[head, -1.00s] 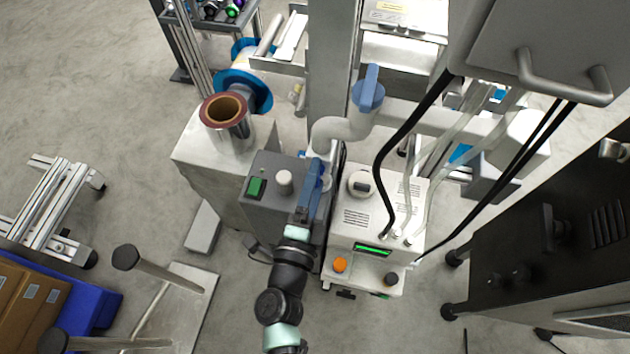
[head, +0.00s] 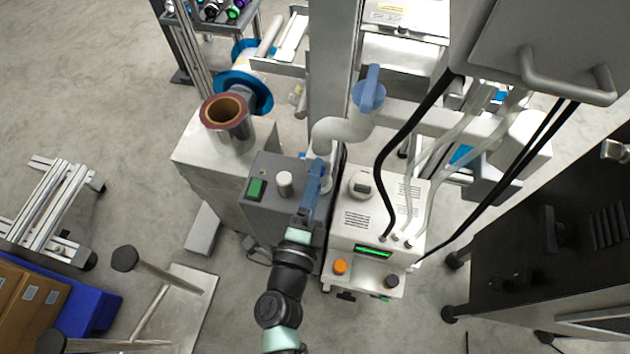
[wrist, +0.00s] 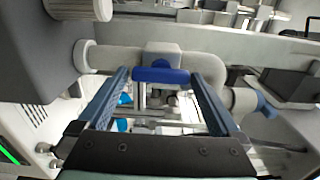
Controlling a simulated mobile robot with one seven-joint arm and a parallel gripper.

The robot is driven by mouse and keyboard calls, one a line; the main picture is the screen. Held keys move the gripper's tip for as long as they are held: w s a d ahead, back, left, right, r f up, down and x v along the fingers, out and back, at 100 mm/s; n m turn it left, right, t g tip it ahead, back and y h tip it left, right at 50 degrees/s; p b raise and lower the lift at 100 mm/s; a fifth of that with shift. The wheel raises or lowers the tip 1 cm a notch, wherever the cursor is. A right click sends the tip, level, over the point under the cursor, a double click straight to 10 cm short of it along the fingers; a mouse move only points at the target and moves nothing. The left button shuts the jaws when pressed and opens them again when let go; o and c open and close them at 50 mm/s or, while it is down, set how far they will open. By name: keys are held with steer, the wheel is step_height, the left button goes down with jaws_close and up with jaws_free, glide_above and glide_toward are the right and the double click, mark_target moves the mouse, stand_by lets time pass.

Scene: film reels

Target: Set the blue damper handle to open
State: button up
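A blue handle (wrist: 160,75) sits on a square block on the pale pipe in the wrist view. It lies across the space between my fingertips, and I cannot tell whether either finger touches it. My gripper (wrist: 162,82) is open, with one blue-grey finger to each side of the handle and nothing clasped. In the head view my gripper (head: 316,168) reaches up beside the grey box and the pipe elbow. A blue lever handle (head: 369,92) shows there on the pipe, up and right of my fingers. I cannot tell whether it is the handle in the wrist view.
A grey control box (head: 272,195) with a green switch is close on my left. A white machine (head: 365,235) with hoses and a green display is close on my right. A metal post (head: 333,60) rises behind. Open floor (head: 90,110) lies far left.

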steer(key=v, duration=1.3)
steer(key=shift+w, duration=0.1)
